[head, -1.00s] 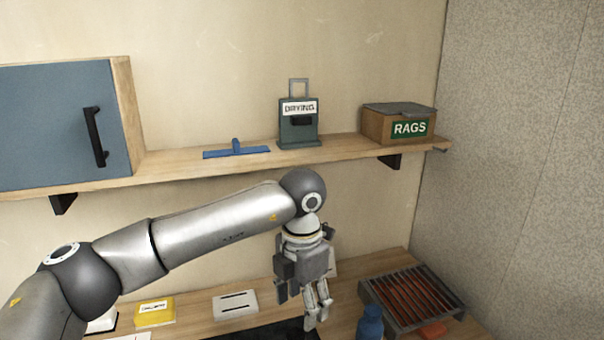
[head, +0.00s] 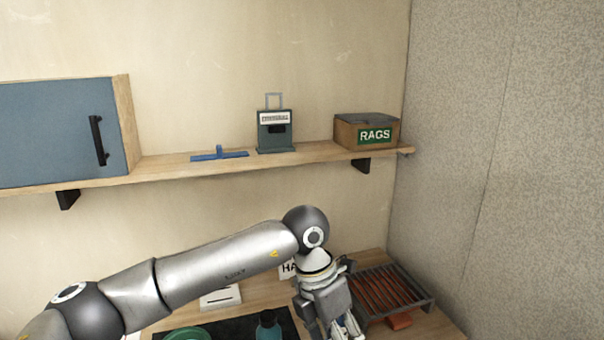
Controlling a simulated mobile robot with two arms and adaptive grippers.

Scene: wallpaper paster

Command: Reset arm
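My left arm reaches in from the left below the shelf. Its gripper (head: 345,328) points down at the bottom of the head view, in front of the worktop, with its fingertips near or past the picture's lower edge. Whether its fingers are open or shut I cannot tell, and I see no object clearly held. My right gripper is not in view.
The wall shelf (head: 310,155) holds a blue cabinet (head: 50,130), a blue spreader (head: 220,155), a dark green holder (head: 276,140) and a RAGS box (head: 350,133). Below are a slatted rack (head: 392,290), a blue bottle (head: 267,327) and a green round item (head: 186,334).

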